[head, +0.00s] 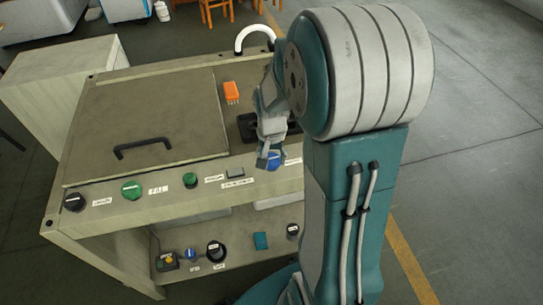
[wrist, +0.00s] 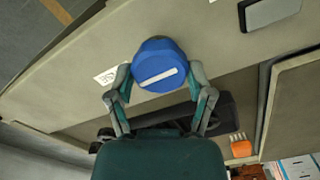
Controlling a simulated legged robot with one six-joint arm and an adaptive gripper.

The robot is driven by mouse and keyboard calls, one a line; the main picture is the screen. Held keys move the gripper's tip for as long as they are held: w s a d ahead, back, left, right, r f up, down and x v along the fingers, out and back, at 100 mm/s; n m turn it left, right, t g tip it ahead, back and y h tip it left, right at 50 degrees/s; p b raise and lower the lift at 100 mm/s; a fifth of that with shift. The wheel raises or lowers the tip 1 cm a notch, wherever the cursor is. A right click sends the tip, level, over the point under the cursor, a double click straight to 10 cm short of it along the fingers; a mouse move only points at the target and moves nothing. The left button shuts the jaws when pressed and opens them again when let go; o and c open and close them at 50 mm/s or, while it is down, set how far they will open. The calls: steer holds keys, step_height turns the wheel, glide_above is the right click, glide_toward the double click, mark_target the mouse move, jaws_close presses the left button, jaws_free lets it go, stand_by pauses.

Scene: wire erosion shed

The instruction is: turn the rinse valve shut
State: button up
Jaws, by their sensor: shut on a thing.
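A round blue knob (head: 268,161) sits on the front strip of the bench, at its right end; its label is too small to read, so I cannot confirm it is the rinse valve. In the wrist view the blue knob (wrist: 157,55) has a white bar across its top, tilted slightly up to the right. My gripper (head: 268,152) is over the knob. In the wrist view my gripper (wrist: 159,76) has one finger on each side of it, closed on its sides. The fingers hide part of the knob in the head view.
Along the strip are a black knob (head: 75,202), a large green knob (head: 131,190), a smaller green knob (head: 190,180) and a rectangular switch (head: 235,171). A lid with a black handle (head: 142,148) lies behind. An orange block (head: 231,93) stands near my arm. The lower shelf holds several small items.

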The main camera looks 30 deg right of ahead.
mark_target(271, 158)
steer(key=shift+f+m, duration=0.1)
steer(key=shift+m, duration=0.2)
steer(key=o, duration=1.1)
step_height(271, 158, up, 12)
steer(key=shift+a, duration=0.1)
stand_by(0.5)
